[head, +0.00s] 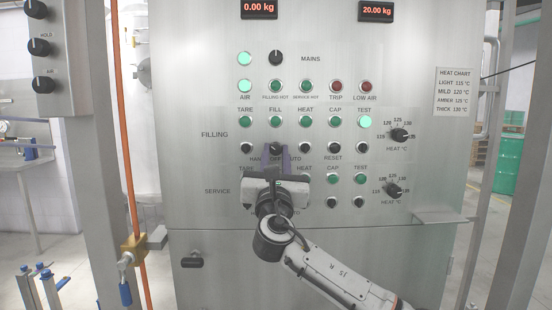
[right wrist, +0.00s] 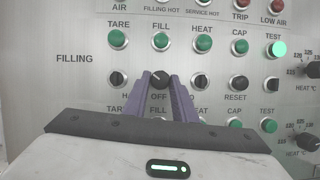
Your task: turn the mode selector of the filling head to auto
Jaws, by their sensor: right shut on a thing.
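The filling head's mode selector is a small black knob in the FILLING row under the green FILL lamp, on the steel panel (head: 205,160). The selector (right wrist: 160,79) shows between the purple fingers in the right wrist view, above the word OFF. Parts of the HAND and AUTO lettering show beside my gripper in the head view. My right gripper (head: 275,152) faces the panel, its fingers shut on the selector. Its fingertips also show in the right wrist view (right wrist: 160,82). The fingers hide much of the knob, and I cannot tell which way it points. My left gripper is not in view.
Black knobs stand close on both sides, under TARE (right wrist: 116,81) and HEAT (right wrist: 200,81). The TEST lamp (head: 364,122) is lit. Two HEAT dials (head: 399,134) are at the right. A small steel shelf (head: 445,217) juts out at lower right. An orange hose (head: 125,140) hangs at left.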

